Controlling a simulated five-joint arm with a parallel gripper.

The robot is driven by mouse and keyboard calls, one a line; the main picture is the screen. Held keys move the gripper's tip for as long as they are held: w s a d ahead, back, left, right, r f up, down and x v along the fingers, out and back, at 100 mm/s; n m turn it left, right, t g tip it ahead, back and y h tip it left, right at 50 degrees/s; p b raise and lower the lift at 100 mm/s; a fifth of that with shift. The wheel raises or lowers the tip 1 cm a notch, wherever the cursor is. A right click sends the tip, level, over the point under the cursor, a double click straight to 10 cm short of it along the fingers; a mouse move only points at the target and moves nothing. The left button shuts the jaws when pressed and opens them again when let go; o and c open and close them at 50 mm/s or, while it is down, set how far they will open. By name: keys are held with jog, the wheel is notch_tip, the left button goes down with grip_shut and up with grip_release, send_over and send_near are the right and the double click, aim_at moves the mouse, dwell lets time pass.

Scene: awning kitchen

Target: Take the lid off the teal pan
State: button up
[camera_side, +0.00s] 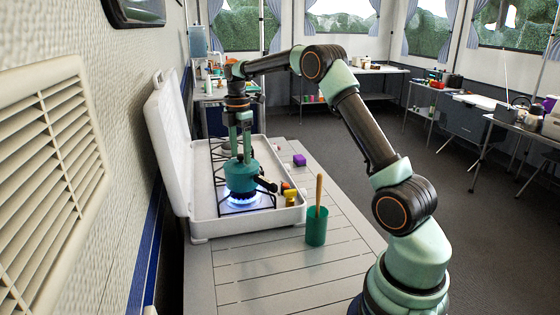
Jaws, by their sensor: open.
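The teal pan (239,185) sits on the camping stove (258,223) over a lit blue flame. Its dark handle (266,184) points right. A teal lid (241,166) appears to be on top of the pan. My gripper (241,155) points down directly above the middle of the lid, with its fingers at or just over it. It is open. The lid's knob is hidden by the fingers, and I cannot tell whether they touch the lid.
A teal cup (316,228) with a wooden utensil (319,190) stands on the slatted table (275,268) right of the stove. Yellow (291,198) and red items are at the stove's right edge. The white stove cover (170,150) stands raised on the left.

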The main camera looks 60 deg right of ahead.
grip_shut()
